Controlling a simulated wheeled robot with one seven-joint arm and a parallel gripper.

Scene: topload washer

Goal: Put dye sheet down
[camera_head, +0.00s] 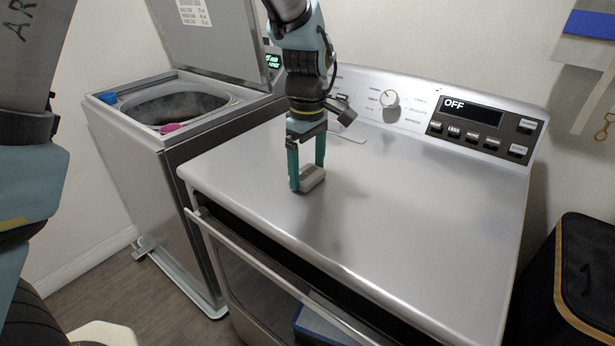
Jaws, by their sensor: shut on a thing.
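My gripper (306,184) points straight down over the silver dryer top (420,220), left of its middle. Its green fingers are shut on a small pale grey-white block (312,179), which I take to be the dye sheet. The block is at or just above the dryer top; I cannot tell whether it touches. Part of it is hidden by the fingers.
The top-load washer (180,100) stands open at left, with a blue item (107,98) and a pink item (171,128) on its rim. The dryer's control panel (470,120) rises at the back. A black bag (585,275) is at right. The dryer top's right side is clear.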

